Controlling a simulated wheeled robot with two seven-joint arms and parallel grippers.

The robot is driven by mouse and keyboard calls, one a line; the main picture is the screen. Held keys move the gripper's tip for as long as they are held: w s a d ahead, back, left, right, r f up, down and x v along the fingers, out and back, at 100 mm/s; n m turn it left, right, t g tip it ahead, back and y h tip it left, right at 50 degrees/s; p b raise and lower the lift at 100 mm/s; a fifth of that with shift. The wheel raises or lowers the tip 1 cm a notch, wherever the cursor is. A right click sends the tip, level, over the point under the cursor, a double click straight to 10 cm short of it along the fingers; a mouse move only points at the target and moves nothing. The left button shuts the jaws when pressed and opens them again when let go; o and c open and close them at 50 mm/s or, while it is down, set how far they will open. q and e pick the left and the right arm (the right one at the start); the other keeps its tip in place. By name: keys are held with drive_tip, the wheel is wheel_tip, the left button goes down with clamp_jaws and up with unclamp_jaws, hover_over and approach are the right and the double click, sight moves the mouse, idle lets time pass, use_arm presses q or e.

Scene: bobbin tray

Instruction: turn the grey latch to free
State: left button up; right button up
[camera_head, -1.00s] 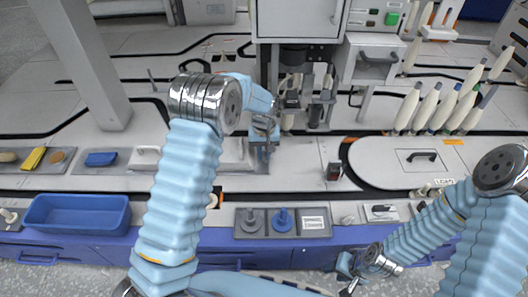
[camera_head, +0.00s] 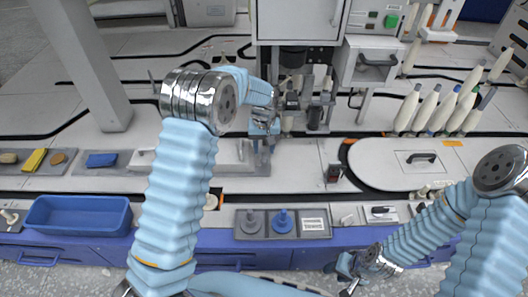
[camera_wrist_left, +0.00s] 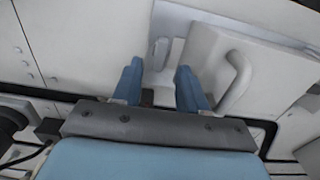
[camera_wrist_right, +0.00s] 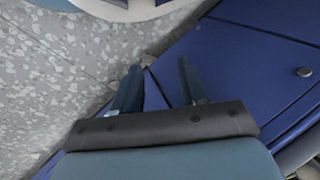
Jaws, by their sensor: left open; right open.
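A small grey latch (camera_wrist_left: 160,52) shows in the left wrist view on a pale recessed strip, close beside a white cover (camera_wrist_left: 205,50) with a bar handle. My left gripper (camera_wrist_left: 158,70) is open, pointing down, with the latch appearing between and just beyond its two blue fingertips. I cannot tell whether a finger touches it. In the head view my left gripper (camera_head: 264,146) is over the right part of the pale plate (camera_head: 235,170); the latch is hard to make out there. My right gripper (camera_head: 346,278) is open and empty, low in front of the blue bench.
A machine column with small fittings (camera_head: 305,100) stands just right of my left gripper. A tray with grey and blue knobs (camera_head: 267,235) and a blue bin (camera_head: 78,214) are along the front edge. White bobbins (camera_head: 430,105) stand at right. My right gripper has blue drawers (camera_wrist_right: 240,60) beside it.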

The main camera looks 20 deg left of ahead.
sight(264, 156)
use_arm(q)
wheel_tip(264, 156, up, 10)
drive_tip(key=p, duration=0.1)
idle(0.5)
